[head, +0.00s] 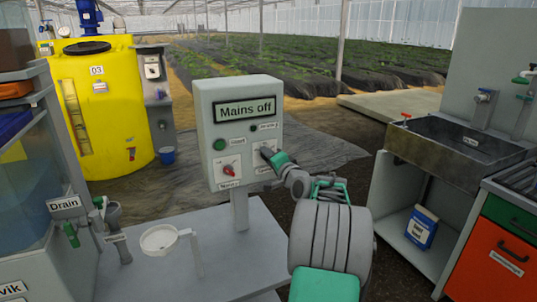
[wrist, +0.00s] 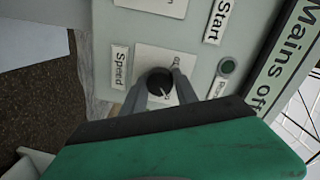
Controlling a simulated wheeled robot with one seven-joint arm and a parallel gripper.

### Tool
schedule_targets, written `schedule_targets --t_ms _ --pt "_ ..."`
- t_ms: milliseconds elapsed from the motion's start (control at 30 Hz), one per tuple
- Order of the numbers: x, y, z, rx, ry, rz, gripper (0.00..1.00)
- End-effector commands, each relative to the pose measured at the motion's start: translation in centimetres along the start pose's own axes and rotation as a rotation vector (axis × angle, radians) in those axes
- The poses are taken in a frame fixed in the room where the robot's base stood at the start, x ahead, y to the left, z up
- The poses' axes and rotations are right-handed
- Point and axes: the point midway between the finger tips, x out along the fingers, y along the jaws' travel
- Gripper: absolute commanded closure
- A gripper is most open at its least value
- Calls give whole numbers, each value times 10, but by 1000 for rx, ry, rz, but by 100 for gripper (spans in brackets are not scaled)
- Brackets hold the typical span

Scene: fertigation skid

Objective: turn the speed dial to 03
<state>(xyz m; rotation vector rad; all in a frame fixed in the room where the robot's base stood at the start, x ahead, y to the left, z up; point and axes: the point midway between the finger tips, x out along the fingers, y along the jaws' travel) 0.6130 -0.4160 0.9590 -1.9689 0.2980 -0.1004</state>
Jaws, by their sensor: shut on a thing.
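The speed dial (wrist: 158,79) is a black round knob on a white plate, beside the label "Speed" (wrist: 120,66) in the wrist view. A pale pointer line shows on it, but the scale marks around it are too small or covered to read. My gripper (wrist: 160,90) has one finger on each side of the knob and is shut on it. In the head view my gripper (head: 268,154) covers the dial at the lower right of the grey control box (head: 206,105). The box's display (head: 246,111) reads "Mains off".
The box also carries a green button (head: 219,144) and a red switch (head: 229,171). A yellow tank (head: 115,120) labelled "03" stands behind at left. A white ring holder (head: 160,239) is low in front. A sink (head: 455,145) stands at right.

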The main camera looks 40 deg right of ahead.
Motion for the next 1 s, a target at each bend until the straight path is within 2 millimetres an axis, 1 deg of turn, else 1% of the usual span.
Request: schedule_targets --t_ms 33,300,800,833,1000 --pt "0 -2 -3 24 2 -1 100" --pt "0 -2 -2 117 -2 -8 100" --pt "0 -1 -2 137 -3 -9 100" --pt "0 -1 -2 137 -3 -9 64" --pt "0 -1 -2 137 -4 -9 50"
